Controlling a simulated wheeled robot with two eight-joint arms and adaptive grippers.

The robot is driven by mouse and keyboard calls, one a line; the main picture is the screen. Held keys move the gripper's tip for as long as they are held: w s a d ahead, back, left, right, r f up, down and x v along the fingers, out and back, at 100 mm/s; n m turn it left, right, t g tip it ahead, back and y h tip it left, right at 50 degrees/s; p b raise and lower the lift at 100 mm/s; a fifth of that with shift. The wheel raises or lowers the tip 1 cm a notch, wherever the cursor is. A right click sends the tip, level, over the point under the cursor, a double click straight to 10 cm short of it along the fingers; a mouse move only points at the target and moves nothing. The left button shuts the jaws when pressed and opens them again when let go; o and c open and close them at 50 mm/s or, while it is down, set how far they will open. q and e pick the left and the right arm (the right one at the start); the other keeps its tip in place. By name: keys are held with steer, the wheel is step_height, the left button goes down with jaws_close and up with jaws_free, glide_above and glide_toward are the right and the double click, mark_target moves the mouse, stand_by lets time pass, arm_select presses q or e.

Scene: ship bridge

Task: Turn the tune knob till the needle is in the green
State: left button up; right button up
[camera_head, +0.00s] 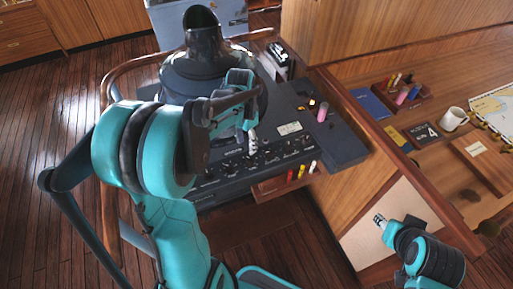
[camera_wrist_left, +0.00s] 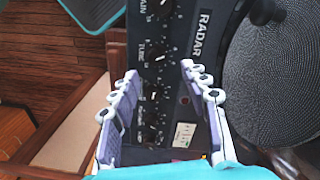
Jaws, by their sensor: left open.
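The radar console (camera_head: 215,187) stands below my left arm, with a row of dark knobs on its front. In the left wrist view, the tune knob (camera_wrist_left: 159,55) sits beside the label TUNE, between further knobs. My left gripper (camera_head: 252,146) is over the knob row; in the left wrist view its open, empty fingers (camera_wrist_left: 158,70) stand on either side of the knob line, just short of the tune knob, with gaps on both sides. A small white meter (camera_wrist_left: 184,134) shows on the panel; its needle is too small to read. My right gripper (camera_head: 379,219) is away from the console.
The round radar hood (camera_head: 204,70) rises behind the gripper. A wooden rail (camera_head: 135,68) surrounds the console.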

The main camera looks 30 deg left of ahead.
mark_target(249, 158)
arm_select(q)
steer(key=shift+d+f, duration=0.15)
steer(key=shift+f, duration=0.25)
steer(key=f, duration=0.2)
steer(key=f+b, duration=0.1)
steer(key=f, duration=0.4)
steer(key=shift+s+d, duration=0.1)
steer(key=shift+d, duration=0.25)
jaws_close()
